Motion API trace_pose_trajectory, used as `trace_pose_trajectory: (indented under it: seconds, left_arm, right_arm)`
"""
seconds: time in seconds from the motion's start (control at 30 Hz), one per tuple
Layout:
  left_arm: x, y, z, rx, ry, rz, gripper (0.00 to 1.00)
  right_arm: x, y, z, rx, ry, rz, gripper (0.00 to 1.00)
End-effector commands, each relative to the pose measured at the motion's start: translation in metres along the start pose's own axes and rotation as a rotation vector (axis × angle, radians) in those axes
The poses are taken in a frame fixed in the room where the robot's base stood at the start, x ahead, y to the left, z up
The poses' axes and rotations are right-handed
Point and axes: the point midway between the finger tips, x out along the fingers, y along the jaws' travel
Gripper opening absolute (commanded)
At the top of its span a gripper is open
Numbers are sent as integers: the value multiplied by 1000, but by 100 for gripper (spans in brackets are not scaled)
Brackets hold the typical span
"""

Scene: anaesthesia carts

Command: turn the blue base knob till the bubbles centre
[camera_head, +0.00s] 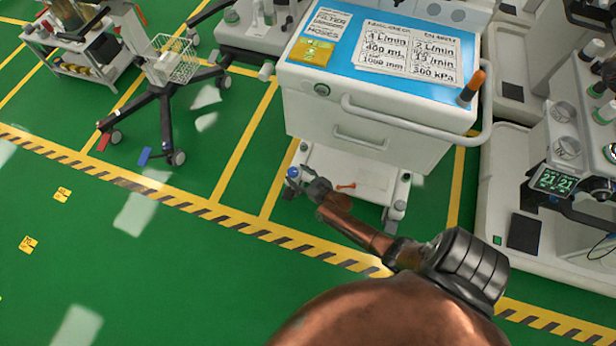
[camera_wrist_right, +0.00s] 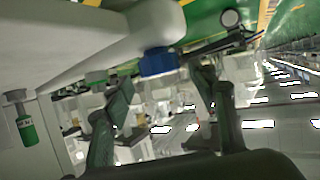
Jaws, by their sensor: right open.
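The blue base knob (camera_head: 293,173) sits at the front left corner of the white cart's low base (camera_head: 350,165). My right gripper (camera_head: 309,184) is just right of the knob at floor height, its arm reaching in from the lower right. In the right wrist view the blue knob (camera_wrist_right: 158,62) sits under a pale base arm, between and beyond the fingertips of my open right gripper (camera_wrist_right: 163,85). The fingers appear apart from the knob. I cannot make out any level bubbles in either view. My left gripper is not in view.
The white cart (camera_head: 380,125) with drawer and rail stands above the base. A small orange part (camera_head: 346,186) lies on the base. Another machine (camera_head: 545,170) stands close on the right. A wheeled stand (camera_head: 165,95) is at left. Green floor in front left is clear.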

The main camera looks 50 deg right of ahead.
Motion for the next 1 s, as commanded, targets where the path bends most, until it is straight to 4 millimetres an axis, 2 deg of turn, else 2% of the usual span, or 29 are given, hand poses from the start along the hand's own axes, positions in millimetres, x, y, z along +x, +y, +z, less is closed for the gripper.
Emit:
trace_pose_trajectory:
  seconds: [0.03,0.2,0.43,0.63,1.0]
  left_arm:
    - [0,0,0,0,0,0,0]
    - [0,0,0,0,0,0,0]
    - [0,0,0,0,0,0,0]
    - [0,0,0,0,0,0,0]
    - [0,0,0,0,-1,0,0]
  right_arm:
    - [-12,-1,3,5,-1,-1,52]
    - [-44,-1,2,3,-1,0,52]
    - [-76,0,1,1,0,0,52]
    - [-85,0,0,1,1,0,52]
    - [-85,-1,0,1,1,-1,52]
